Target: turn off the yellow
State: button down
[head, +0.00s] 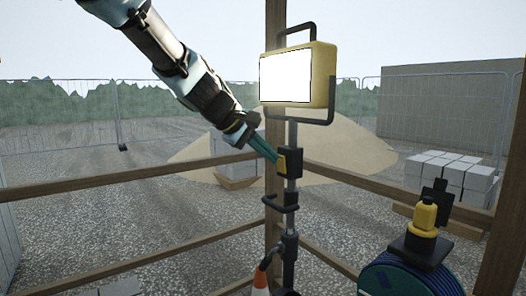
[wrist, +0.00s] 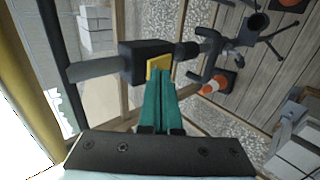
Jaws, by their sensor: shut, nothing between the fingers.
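A yellow work lamp (head: 322,75) with a bright white, lit face stands on a pole; part of its yellow housing also shows in the wrist view (wrist: 36,75). On the pole below it is a black switch box (head: 291,163) with a yellow switch (head: 282,164). The yellow switch also shows in the wrist view (wrist: 159,67). My gripper (head: 275,157) is shut and empty, its teal fingertips at the yellow switch. In the wrist view the fingertips (wrist: 160,75) overlap the switch's lower edge; whether they press it I cannot tell.
A black handle (head: 280,203) sticks out from the pole below the box. An orange and white cone (head: 261,279) stands near its foot. A yellow and black device (head: 424,215) sits on a teal reel (head: 410,277) at right. Wooden rails (head: 130,178) run behind.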

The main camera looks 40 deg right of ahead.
jog(key=shift+d+r, duration=0.15)
jog(key=shift+d, duration=0.25)
jog(key=shift+r, duration=0.15)
jog(key=shift+r+p, duration=0.45)
jog(key=shift+r, duration=0.2)
jog(key=shift+a, duration=0.1)
